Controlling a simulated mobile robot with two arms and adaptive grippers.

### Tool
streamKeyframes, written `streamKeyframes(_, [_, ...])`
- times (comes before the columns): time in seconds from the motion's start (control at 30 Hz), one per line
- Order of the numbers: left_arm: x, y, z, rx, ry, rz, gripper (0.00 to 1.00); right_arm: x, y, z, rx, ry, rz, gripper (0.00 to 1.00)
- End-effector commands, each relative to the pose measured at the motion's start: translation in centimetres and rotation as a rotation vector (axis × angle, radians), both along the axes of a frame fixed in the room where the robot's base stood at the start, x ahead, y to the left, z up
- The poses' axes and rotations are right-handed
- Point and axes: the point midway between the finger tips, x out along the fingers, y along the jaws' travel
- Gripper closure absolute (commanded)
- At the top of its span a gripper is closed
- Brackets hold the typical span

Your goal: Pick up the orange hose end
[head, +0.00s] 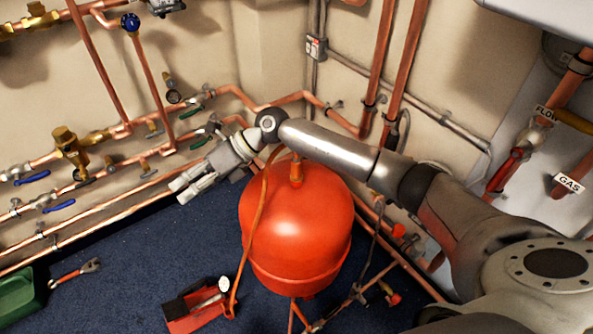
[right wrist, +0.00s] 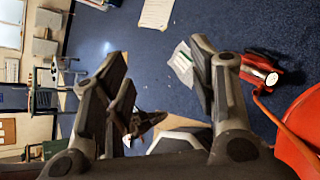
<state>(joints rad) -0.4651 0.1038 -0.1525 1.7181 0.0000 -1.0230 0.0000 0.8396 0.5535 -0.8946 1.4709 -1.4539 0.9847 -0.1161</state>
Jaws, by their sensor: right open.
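The orange hose (head: 247,222) rises from a red test pump (head: 188,322) on the floor and runs over the left side of the red tank (head: 305,225). Its upper part passes close behind my right wrist, and I cannot clearly make out its free end. My right gripper (head: 182,187) is open and empty, to the left of the tank's top, with its fingers pointing left and down, away from the hose. In the right wrist view the right gripper's fingers (right wrist: 157,80) are spread, and the hose (right wrist: 283,120) shows at the right edge beside the tank. My left gripper is not in view.
Copper pipes with blue-handled valves (head: 60,206) line the left wall. Vertical copper pipes (head: 402,60) stand behind my right arm. A wrench (head: 78,272) and a green box (head: 18,298) lie on the blue floor at left.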

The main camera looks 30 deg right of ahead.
Motion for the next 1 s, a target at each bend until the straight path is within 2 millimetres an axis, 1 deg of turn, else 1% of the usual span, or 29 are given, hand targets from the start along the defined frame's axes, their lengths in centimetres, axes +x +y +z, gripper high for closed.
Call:
streamKeyframes(0.03, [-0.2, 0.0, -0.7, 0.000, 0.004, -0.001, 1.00, 0.9, -2.6, -0.8, -0.124, -0.013, 0.024, 0.47])
streamKeyframes(0.07, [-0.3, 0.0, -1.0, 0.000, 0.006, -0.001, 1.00, 1.2, -4.1, -1.3, -0.197, -0.013, 0.038, 0.47])
streamKeyframes(0.1, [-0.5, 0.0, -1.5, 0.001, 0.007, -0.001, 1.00, 1.7, -6.4, -1.8, -0.294, -0.011, 0.052, 0.47])
streamKeyframes(0.13, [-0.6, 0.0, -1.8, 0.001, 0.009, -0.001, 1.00, 2.0, -8.2, -2.1, -0.366, -0.006, 0.062, 0.47])
streamKeyframes(0.17, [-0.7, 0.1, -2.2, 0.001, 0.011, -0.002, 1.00, 2.3, -10.0, -2.3, -0.435, 0.001, 0.067, 0.47])
streamKeyframes(0.2, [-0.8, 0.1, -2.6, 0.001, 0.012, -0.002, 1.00, 2.7, -12.4, -2.3, -0.525, 0.013, 0.071, 0.47])
streamKeyframes(0.27, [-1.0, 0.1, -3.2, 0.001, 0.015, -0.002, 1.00, 3.0, -16.0, -2.1, -0.646, 0.037, 0.070, 0.47])
streamKeyframes(0.3, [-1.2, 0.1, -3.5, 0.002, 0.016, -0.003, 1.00, 3.2, -18.2, -1.8, -0.716, 0.055, 0.067, 0.47])
streamKeyframes(0.4, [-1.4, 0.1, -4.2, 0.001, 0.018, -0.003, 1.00, 3.3, -22.8, -0.8, -0.858, 0.103, 0.050, 0.47])
streamKeyframes(0.5, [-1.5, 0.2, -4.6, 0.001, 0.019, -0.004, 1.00, 3.2, -25.7, 0.2, -0.946, 0.138, 0.035, 0.47])
streamKeyframes(0.6, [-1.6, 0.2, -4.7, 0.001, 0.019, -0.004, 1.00, 3.0, -27.1, 0.5, -0.990, 0.161, 0.028, 0.47])
streamKeyframes(0.67, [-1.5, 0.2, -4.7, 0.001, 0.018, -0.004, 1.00, 2.9, -27.5, 0.3, -1.001, 0.167, 0.027, 0.47])
streamKeyframes(0.77, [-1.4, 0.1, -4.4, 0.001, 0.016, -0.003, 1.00, 2.9, -27.5, -0.9, -1.002, 0.169, 0.028, 0.47])
streamKeyframes(0.9, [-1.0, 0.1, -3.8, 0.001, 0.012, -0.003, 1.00, 2.9, -27.4, -3.2, -1.001, 0.168, 0.028, 0.47])
streamKeyframes(1.0, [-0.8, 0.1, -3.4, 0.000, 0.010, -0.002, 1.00, 2.9, -27.4, -4.5, -0.999, 0.167, 0.028, 0.47])
